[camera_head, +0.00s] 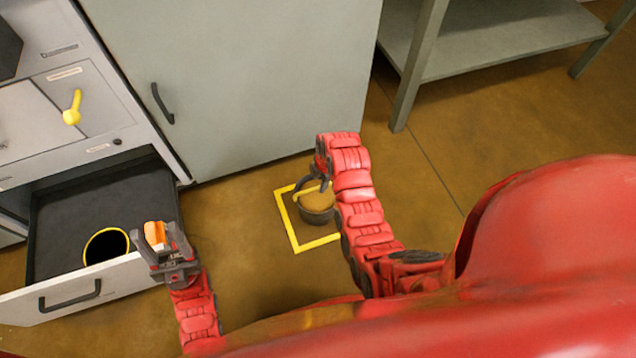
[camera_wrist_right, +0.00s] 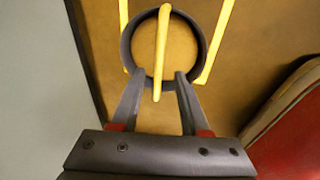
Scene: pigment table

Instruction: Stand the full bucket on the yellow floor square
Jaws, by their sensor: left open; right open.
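The bucket (camera_head: 317,208) is dark, with a yellow handle, and is filled with brown-ochre matter. It stands upright inside the yellow floor square (camera_head: 290,229), whose right part is hidden by my right arm. My right gripper (camera_head: 314,180) is open just above the bucket's rim. In the right wrist view the bucket (camera_wrist_right: 125,50) is seen from above. Its yellow handle (camera_wrist_right: 162,40) runs between the two spread fingers (camera_wrist_right: 156,78), which do not visibly close on it. My left gripper (camera_head: 155,240) is open at the drawer's front, next to an orange block.
An open drawer (camera_head: 70,205) at the left has a yellow-rimmed round opening (camera_head: 105,246). The orange block (camera_head: 155,232) is at its front right. A grey cabinet (camera_head: 250,80) stands behind the square. A grey table (camera_head: 480,50) stands at back right. Floor right of the square is clear.

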